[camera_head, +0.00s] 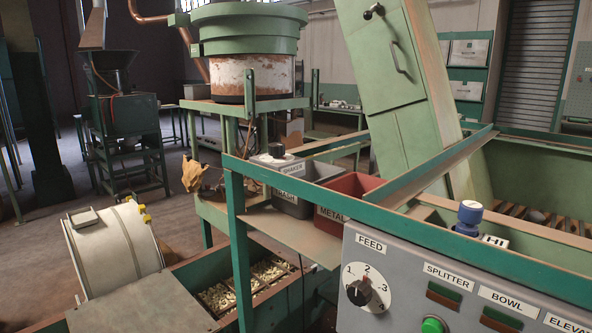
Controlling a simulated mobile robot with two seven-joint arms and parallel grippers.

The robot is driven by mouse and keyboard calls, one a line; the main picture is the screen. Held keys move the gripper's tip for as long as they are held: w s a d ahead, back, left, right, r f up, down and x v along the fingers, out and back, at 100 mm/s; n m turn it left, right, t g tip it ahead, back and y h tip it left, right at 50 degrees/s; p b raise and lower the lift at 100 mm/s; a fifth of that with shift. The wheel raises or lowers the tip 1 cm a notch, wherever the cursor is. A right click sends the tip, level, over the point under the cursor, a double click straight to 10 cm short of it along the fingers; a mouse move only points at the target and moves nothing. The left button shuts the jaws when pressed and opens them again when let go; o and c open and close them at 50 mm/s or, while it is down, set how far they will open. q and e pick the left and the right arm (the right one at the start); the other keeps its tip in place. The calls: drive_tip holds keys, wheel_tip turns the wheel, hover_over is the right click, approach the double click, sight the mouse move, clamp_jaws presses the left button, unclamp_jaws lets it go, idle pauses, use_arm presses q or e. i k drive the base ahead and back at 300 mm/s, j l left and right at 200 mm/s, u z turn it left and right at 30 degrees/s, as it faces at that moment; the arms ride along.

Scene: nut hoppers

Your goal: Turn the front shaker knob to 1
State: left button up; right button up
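A small grey box labelled SHAKER (276,163) stands behind the bins near the middle of the view. A dark knob (276,150) sits on its top; its dial marks and pointer are too small to read. Nearer, a dial labelled FEED on the grey control panel (400,262) has marks 1, 2 and 3 around a black knob (360,292); its mark appears to point up near 2. Neither of my grippers shows in this view.
A grey TRASH bin (290,204) and a red METAL bin (345,211) stand in front of the SHAKER box. A green rail (430,235) runs above the panel. A white drum (115,250) is at left, beside open floor.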

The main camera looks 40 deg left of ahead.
sight(276, 150)
drive_tip(key=j+u, duration=0.1)
drive_tip(key=u, duration=1.15)
drive_tip(key=i+l, duration=0.05)
